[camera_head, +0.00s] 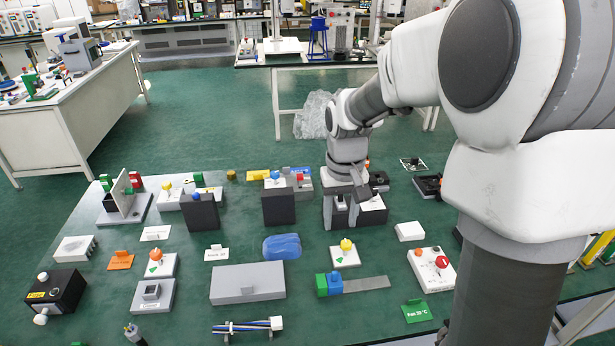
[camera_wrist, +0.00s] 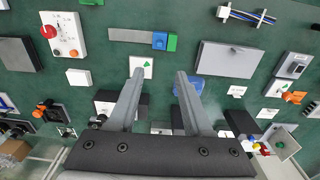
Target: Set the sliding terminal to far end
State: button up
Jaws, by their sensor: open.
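No part is legibly labelled as the sliding terminal. A blue block (camera_head: 335,283) sits on a flat grey rail (camera_head: 365,283), against a green block (camera_head: 321,285) at the rail's left end. In the wrist view the blue block (camera_wrist: 159,40) and green block (camera_wrist: 172,43) are at the right end of the rail (camera_wrist: 128,35). Another part has thin rods (camera_head: 243,327) with a white block (camera_head: 276,323) at the right end. My gripper (camera_head: 340,212) is open and empty, pointing down behind the rail. Its fingers (camera_wrist: 159,75) are apart from both parts.
A white plate with a yellow knob (camera_head: 346,245) stands between my gripper and the rail. A blue rounded object (camera_head: 282,246) and a grey box (camera_head: 247,284) lie left. A red-button box (camera_head: 432,268) is right. Dark upright blocks (camera_head: 279,207) stand beside my gripper. Green surface lies between parts.

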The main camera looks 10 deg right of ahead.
aim_at(335, 272)
jog(key=f, duration=0.6)
jog(key=f+b, duration=0.1)
jog(key=f, duration=0.6)
jog(key=w+f+b, duration=0.1)
jog(key=f, duration=0.5)
jog(key=shift+w+d+f, duration=0.1)
jog(key=shift+d+f, duration=0.05)
jog(key=shift+f, duration=0.15)
grip_shut()
dwell(0.7)
